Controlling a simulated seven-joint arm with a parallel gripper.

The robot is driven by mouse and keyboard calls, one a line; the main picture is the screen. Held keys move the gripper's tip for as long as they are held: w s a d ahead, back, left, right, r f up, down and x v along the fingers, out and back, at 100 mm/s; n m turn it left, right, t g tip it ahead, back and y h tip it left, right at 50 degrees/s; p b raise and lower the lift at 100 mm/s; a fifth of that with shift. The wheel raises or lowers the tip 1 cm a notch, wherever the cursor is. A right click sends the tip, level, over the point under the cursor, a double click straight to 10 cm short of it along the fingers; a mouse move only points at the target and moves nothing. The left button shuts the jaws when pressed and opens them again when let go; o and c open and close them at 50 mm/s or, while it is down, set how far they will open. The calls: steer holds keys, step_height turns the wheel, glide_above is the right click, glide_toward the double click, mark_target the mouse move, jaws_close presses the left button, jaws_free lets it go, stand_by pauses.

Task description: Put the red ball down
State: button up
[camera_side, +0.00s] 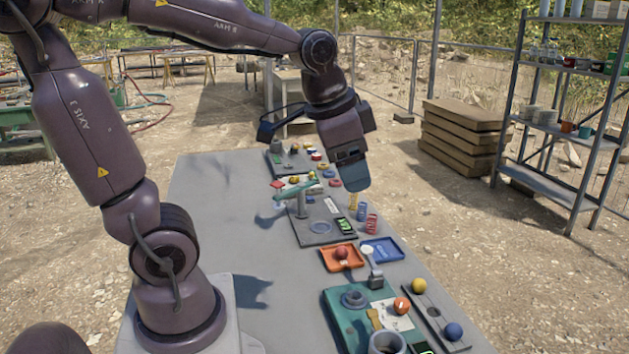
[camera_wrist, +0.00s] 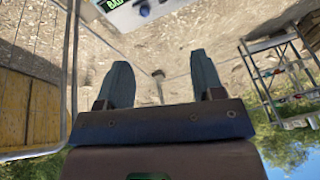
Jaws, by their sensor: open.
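The red ball (camera_side: 342,252) rests in an orange tray (camera_side: 328,262) near the middle of the table in the side view. My gripper (camera_side: 352,180) is above the table's far right part, higher than the tray and apart from the ball. In the wrist view my gripper (camera_wrist: 162,80) has its two fingers spread wide with nothing held between them. The ball cannot be made out in the wrist view.
A blue tray (camera_side: 382,250) sits beside the orange one. The table's left side (camera_side: 225,220) is clear.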

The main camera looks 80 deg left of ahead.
steer(key=s+d+n+t, duration=0.1)
steer(key=s+d+n, duration=0.1)
steer(key=s+d, duration=0.2)
steer(key=shift+s+d+h, duration=0.3)
steer(key=shift+s+h, duration=0.1)
steer(key=shift+s, duration=0.95)
